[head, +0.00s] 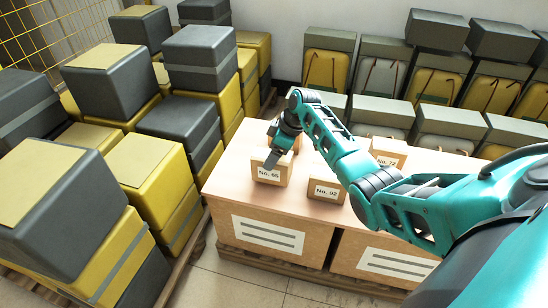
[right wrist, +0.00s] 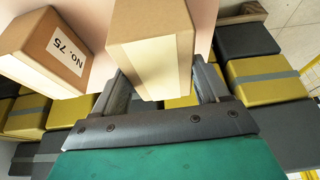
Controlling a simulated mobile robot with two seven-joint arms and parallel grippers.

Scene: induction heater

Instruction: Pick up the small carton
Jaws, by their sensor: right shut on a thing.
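The small carton labelled No. 65 (head: 268,175) is near the left front of the large cartons' top. My right gripper (head: 273,157) reaches down onto it from above and is shut on it. In the right wrist view this carton (right wrist: 150,45) sits between the two fingers (right wrist: 160,85), with a tape strip along it. I cannot tell whether it touches the surface below. My left gripper is not in view.
Small cartons No. 92 (head: 326,190) and No. 72 (head: 388,158) stand to the right. Carton No. 75 (right wrist: 45,50) is close beside the held one. Large cartons (head: 270,238) bear them. Stacked yellow and grey cases (head: 130,170) stand left; more cases (head: 440,85) line the back.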

